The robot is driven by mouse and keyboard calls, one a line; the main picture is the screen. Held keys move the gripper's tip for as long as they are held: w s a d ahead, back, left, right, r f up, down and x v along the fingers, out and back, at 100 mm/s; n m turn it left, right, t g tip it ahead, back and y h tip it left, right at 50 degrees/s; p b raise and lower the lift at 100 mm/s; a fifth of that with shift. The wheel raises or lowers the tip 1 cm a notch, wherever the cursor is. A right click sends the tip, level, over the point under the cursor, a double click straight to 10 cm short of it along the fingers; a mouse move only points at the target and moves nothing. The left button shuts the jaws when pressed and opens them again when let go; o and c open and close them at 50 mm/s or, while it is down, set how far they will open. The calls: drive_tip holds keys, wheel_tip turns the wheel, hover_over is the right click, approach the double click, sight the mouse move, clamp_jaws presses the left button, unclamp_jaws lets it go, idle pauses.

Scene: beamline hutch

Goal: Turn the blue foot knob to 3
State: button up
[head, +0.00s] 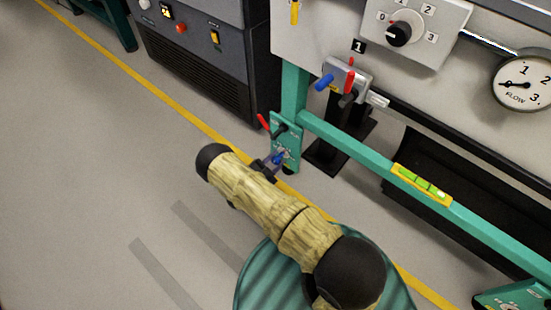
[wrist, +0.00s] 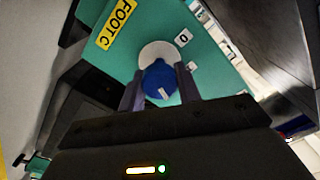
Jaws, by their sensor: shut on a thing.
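The blue foot knob (wrist: 160,80) sits on a pale round disc on a teal plate (wrist: 150,22) in the wrist view. A white mark shows on the knob, on the side facing my gripper. A yellow label reading FOOT C (wrist: 117,23) and a small 0 label (wrist: 183,38) are on the plate. A second small pale label is too blurred to read. My gripper (wrist: 160,92) is shut on the blue knob, one finger on each side. The knob is also seen in the head view (head: 279,157), low on the teal foot plate (head: 291,131), with my gripper (head: 273,164) at it.
A red-tipped lever (head: 264,122) stands out at the foot plate's upper left. A teal rail (head: 350,147) carries a yellow level (head: 421,183). Above are a block with blue and red handles (head: 345,78), a dial panel (head: 405,30) and a FLOW gauge (head: 522,80). The left floor is clear.

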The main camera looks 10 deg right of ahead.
drive_tip(key=m+p, duration=0.1)
drive_tip(key=m, duration=0.2)
drive_tip(key=shift+m+p, duration=0.3)
drive_tip(key=shift+p, duration=0.05)
drive_tip(key=m+p, duration=0.1)
drive_tip(key=m, duration=0.2)
drive_tip(key=shift+m+p, duration=0.3)
drive_tip(key=shift+p, duration=0.1)
drive_tip(key=m+p, duration=0.2)
drive_tip(key=m, duration=0.1)
drive_tip(key=shift+m, duration=0.4)
drive_tip(key=shift+f+m+p, duration=0.15)
drive_tip(key=shift+m+p, duration=0.6)
drive_tip(key=shift+m, duration=0.75)
drive_tip(key=shift+a, duration=0.1)
drive_tip(key=o, duration=1)
drive_tip(key=shift+c, duration=0.2)
drive_tip(key=shift+a, duration=0.1)
